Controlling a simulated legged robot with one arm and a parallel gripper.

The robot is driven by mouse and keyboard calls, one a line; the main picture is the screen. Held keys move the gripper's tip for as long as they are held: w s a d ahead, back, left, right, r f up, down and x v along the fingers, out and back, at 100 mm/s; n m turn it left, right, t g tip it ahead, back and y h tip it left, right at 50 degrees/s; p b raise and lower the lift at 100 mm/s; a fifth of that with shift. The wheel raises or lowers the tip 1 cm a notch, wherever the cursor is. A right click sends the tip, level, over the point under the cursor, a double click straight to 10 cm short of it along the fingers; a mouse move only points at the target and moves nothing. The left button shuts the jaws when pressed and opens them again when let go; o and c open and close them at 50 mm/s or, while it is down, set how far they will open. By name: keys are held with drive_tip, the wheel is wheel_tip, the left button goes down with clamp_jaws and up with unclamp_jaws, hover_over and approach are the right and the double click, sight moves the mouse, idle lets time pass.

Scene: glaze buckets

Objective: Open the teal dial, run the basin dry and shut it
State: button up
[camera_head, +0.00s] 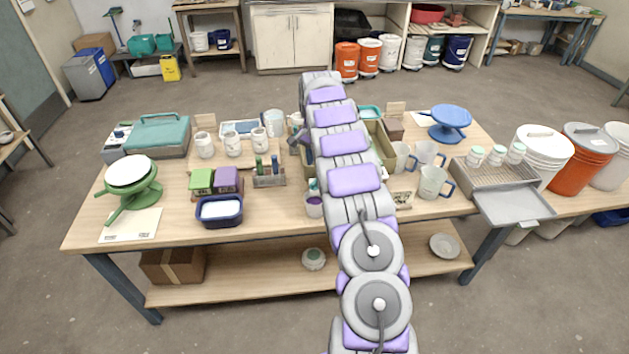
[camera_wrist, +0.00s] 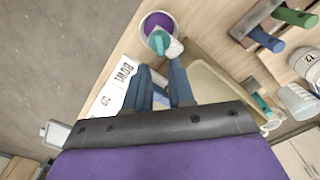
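The teal dial (camera_wrist: 160,42) sits on a small white fitting in the wrist view, over the near edge of a white cup (camera_wrist: 152,17) with purple inside. The olive-tan basin (camera_wrist: 208,82) is beside the fitting, partly hidden by my gripper. In the head view the basin (camera_head: 384,148) shows at the right of my arm, which hides most of it, and the cup (camera_head: 313,207) stands at its front left. My gripper (camera_wrist: 160,68) has its two blue-grey fingers apart, with nothing seen between them. The fingertips point toward the dial, apart from it. The water level is hidden.
Tool blocks (camera_wrist: 268,40) and jars are at the right of the wrist view. In the head view, several mugs (camera_head: 433,182) stand right of the basin, and a tool rack (camera_head: 269,176) left.

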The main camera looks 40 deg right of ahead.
sight(315, 181)
wheel_tip(315, 181, down, 8)
drive_tip(key=shift+f+b, duration=0.2)
drive_tip(key=shift+b, duration=0.4)
drive_tip(key=shift+c, duration=0.2)
clamp_jaws()
